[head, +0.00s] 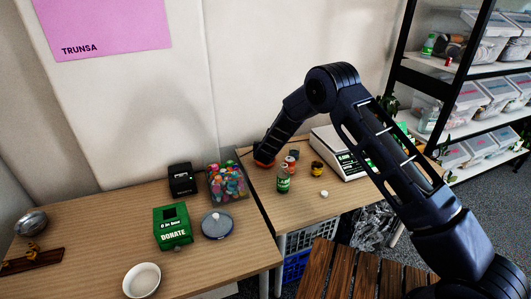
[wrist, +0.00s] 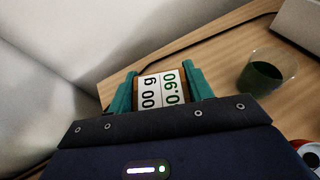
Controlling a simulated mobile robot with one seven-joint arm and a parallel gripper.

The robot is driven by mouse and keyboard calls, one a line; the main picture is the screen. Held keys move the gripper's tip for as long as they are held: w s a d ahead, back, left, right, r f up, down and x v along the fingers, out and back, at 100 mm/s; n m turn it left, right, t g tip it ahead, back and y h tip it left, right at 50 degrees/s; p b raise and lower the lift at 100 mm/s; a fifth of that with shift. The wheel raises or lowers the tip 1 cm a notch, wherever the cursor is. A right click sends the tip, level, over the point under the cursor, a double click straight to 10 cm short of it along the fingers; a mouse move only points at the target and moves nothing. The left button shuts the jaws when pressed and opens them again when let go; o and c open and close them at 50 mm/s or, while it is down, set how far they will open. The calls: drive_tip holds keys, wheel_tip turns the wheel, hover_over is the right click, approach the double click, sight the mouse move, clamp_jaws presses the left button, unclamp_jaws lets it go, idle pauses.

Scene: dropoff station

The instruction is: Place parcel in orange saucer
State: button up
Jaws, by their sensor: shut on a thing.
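The parcel (wrist: 161,88) is a small tan block with a white printed label, seen in the wrist view. My gripper (wrist: 161,84) has its teal fingers on either side of it, shut on it. In the head view my gripper (head: 262,155) is at the back left of the right-hand table, and the parcel cannot be made out there. An orange thing (head: 264,163), perhaps the orange saucer, shows just below my gripper, mostly hidden by the arm. I cannot tell the gap between it and the parcel. No orange saucer shows in the wrist view.
A green bottle (head: 283,180), small jars and a white scale (head: 341,155) stand right of my gripper. A dark-filled glass (wrist: 266,72) is right of the parcel. The left table holds a candy container (head: 228,181), a green donation box (head: 172,228) and a blue-grey dish (head: 217,230).

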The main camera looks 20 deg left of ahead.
drive_tip(key=shift+f, duration=2.1)
drive_tip(key=shift+f, duration=0.15)
drive_tip(key=o, duration=1.2)
drive_tip(key=v, duration=1.2)
drive_tip(key=shift+r, duration=0.25)
drive_tip(key=shift+w, duration=0.1)
